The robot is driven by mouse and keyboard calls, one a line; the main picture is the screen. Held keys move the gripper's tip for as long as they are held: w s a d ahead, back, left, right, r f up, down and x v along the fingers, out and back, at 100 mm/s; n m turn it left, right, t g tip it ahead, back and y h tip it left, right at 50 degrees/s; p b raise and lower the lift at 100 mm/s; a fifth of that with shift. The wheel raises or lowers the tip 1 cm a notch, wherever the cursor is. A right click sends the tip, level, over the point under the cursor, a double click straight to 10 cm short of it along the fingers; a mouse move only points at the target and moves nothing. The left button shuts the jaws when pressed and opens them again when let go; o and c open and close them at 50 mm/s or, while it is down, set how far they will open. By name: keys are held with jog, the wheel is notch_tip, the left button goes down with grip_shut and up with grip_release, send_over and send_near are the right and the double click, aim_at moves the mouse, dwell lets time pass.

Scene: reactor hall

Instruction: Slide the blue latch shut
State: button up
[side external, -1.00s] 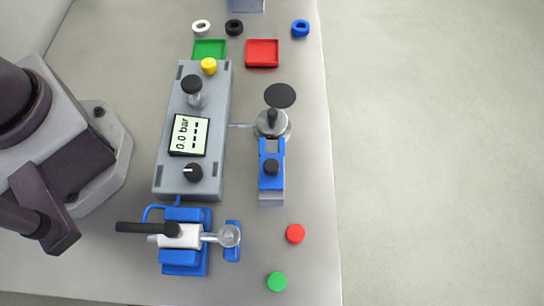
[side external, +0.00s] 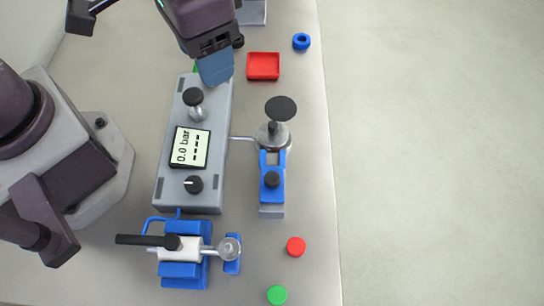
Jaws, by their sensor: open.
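The blue latch (side external: 272,194) lies on a grey base strip (side external: 271,212), with a black knob (side external: 272,180) on top. Its forked far end reaches up around the near side of a round metal vessel (side external: 285,138) with a black knob. A black disc (side external: 281,108) lies just behind the vessel. My gripper (side external: 216,70) hangs at the top, above the far end of the grey panel, well behind and left of the latch. Its blue finger part shows, and the gap between the fingers cannot be made out. Nothing is seen held in it.
The grey panel (side external: 163,182) with a display (side external: 190,148), knob and plunger stands left of the latch. A blue and white clamp (side external: 181,250) with a black lever is at the front. Red (side external: 296,246) and green (side external: 277,294) buttons lie front right. A red tray (side external: 263,66) and blue ring (side external: 301,41) are behind.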

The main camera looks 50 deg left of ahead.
aim_at(272, 178)
jog(key=d+f+n, duration=0.6)
jog(key=d+n, duration=0.2)
jog(key=d, duration=0.2)
jog(key=f, duration=1.2)
jog(key=shift+w+d+f, duration=0.1)
jog(key=shift+w+f, duration=0.25)
jog(key=shift+f, duration=0.05)
